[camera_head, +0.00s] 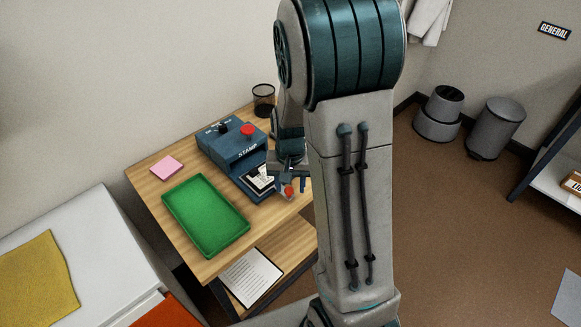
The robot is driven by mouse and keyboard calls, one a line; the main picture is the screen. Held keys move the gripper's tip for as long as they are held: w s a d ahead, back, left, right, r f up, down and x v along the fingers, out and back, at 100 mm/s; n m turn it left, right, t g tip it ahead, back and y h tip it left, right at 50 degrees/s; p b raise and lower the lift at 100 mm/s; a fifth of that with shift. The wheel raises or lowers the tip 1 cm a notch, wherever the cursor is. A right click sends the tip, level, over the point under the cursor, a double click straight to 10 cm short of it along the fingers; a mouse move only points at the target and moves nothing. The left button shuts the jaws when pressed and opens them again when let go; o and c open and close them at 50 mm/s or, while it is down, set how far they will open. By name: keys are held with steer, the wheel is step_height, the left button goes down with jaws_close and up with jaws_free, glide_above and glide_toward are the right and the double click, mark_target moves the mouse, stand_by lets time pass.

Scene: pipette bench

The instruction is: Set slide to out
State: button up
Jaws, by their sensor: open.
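The blue stamp machine (215,148) stands on the wooden table, marked STAMP on its front. It has a red button and a black knob on top. Its slide (248,190) shows at the lower front, with a white card with dark marks (262,180) on it. How far the slide is out cannot be told for sure. My gripper (289,184) is open at the slide's right front, by a small red knob (289,191). Whether it touches the knob is unclear. My arm hides the machine's right side and part of the slide.
A green tray (206,249) lies in front of the machine, with a pink note pad (167,167) to the left. A black mesh cup (263,92) stands behind. A paper sheet (251,277) lies on the lower shelf. My arm covers the table's right side.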

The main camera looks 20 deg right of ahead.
step_height(320, 180, up, 13)
stand_by(0.3)
stand_by(0.4)
steer(key=s+a+r+n+t, duration=0.1)
steer(key=s+a+n, duration=0.1)
steer(key=s, duration=0.5)
steer(key=s+a+r+n+t, duration=0.2)
steer(key=s, duration=0.5)
steer(key=shift+a+r+n, duration=0.15)
steer(key=shift+n, duration=0.15)
steer(key=shift+s, duration=0.1)
stand_by(1.2)
